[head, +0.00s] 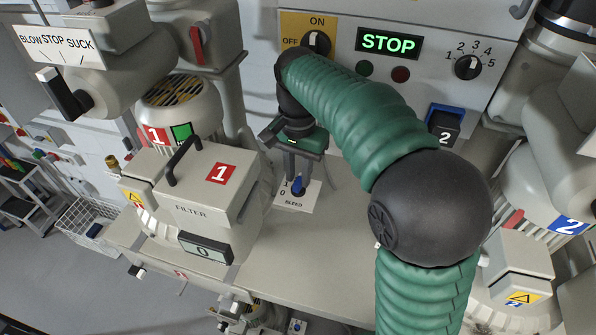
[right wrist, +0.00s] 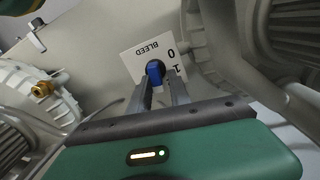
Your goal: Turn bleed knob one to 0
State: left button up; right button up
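The blue bleed knob (head: 298,186) sits on a white plate (head: 291,203) marked BLEED, 1 and 0, beside the filter unit numbered 1. My right gripper (head: 298,174) points down at the knob from above. Its two fingers (right wrist: 161,80) stand apart, one on each side of the knob's line. I cannot tell whether they touch it. Which mark the knob points to is unclear. My left gripper is out of view.
The filter box (head: 205,185) with a black handle stands close to the left of the knob. A control panel (head: 400,50) with a lit STOP sign is behind. Unit 2 (head: 515,262) is at the right. Bare bench (head: 300,250) lies in front.

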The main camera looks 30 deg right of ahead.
jog(key=shift+c, duration=1.1)
jog(key=shift+s+d+r, duration=0.1)
grip_shut()
jog(key=shift+d, duration=0.2)
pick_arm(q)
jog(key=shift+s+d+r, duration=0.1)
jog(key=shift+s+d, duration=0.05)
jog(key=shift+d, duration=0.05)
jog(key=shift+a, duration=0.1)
pick_arm(e)
jog(key=shift+a, duration=0.15)
